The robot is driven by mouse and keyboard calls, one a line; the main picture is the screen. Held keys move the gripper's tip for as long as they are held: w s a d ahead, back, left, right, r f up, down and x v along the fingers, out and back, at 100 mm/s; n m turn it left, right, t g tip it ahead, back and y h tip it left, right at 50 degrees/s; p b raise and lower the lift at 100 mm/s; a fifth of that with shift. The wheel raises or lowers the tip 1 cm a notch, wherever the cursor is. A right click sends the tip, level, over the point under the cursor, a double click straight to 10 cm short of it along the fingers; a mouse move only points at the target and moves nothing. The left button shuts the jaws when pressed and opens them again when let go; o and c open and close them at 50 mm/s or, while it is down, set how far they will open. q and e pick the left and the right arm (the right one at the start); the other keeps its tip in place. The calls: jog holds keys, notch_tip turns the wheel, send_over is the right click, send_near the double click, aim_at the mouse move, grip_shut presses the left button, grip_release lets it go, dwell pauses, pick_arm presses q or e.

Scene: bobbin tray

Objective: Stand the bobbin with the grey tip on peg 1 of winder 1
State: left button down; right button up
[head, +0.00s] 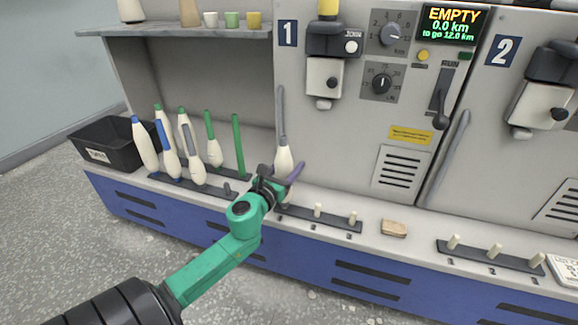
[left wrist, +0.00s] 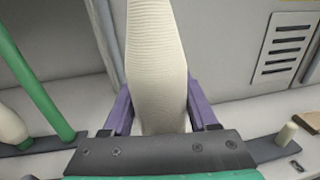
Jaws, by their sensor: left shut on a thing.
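My left gripper (head: 280,183) is shut on a cream-wound bobbin (head: 284,160), held upright over the left end of the winder 1 peg strip (head: 335,225). In the left wrist view the bobbin (left wrist: 157,75) stands between the purple fingers, its top cut off by the frame. A grey shape rises above the cream part in the head view; I cannot tell the tip from the grey bar behind. Peg 1 and the bobbin's foot are hidden by the gripper. Two bare cream pegs (head: 317,210) stand to the right. My right gripper is not in view.
Several bobbins with blue, green and grey tubes (head: 146,148) stand on a rack to the left, near a black bin (head: 103,145). A green tube (head: 238,145) stands close to the gripper. A tan block (head: 393,229) lies right of the strip. Winder 2's pegs (head: 494,251) are bare.

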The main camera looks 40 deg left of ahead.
pick_arm(q)
jog(key=shift+f+b, duration=0.5)
jog(key=shift+f, duration=0.1)
jog(key=shift+c, duration=2.3)
grip_release()
jog(key=shift+s+d, duration=0.25)
jog(key=shift+s, duration=0.9)
jog(key=shift+s+d, duration=0.2)
jog(key=shift+s, duration=0.9)
jog(key=s+d+b, duration=0.1)
jog(key=s, duration=0.5)
jog(key=shift+s, duration=0.3)
jog(key=shift+b, duration=0.3)
